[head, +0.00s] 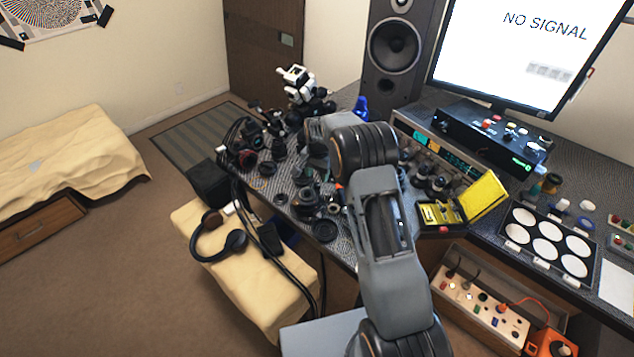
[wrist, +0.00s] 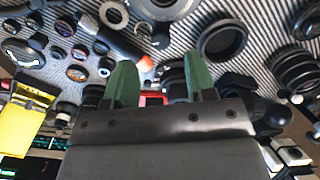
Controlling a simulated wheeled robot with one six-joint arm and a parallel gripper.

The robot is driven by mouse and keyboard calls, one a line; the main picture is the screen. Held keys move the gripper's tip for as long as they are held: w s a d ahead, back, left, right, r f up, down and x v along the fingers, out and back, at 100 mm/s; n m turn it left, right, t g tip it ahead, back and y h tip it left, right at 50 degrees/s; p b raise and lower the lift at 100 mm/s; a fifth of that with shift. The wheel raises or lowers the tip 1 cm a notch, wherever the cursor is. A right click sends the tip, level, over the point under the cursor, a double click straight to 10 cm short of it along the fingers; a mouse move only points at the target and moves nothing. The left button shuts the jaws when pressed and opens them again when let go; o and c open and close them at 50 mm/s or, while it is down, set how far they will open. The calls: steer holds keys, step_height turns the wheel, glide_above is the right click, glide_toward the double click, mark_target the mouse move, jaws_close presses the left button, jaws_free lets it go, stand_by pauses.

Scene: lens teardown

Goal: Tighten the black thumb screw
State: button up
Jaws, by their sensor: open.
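My gripper (wrist: 160,70) shows in the wrist view with its two green fingers apart and nothing clearly held between them. Dark parts and a small red piece (wrist: 152,99) show behind and between the fingers, partly hidden by the gripper body. I cannot pick out the black thumb screw for certain in either view; it may be among these dark parts. In the head view my arm (head: 380,210) reaches over the desk, and the fingers cannot be made out there.
Lens parts crowd the desk, including a black ring (wrist: 222,40) and a ribbed black barrel (wrist: 296,70) in the wrist view. An open yellow case (head: 485,196) and a tray of white discs (head: 546,240) lie right of my arm. A monitor (head: 520,50) stands behind.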

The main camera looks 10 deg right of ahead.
mark_target(318, 185)
steer(key=shift+f, duration=2.5)
steer(key=shift+c, duration=0.4)
jaws_close()
steer(key=shift+f+m+b, duration=0.2)
steer(key=shift+m+b, duration=0.25)
steer(key=shift+m, duration=0.15)
steer(key=shift+r+m+b, duration=0.1)
steer(key=shift+m+b, duration=0.35)
steer(key=shift+m, duration=0.25)
steer(key=shift+r, duration=0.1)
steer(key=shift+o, duration=0.4)
jaws_free()
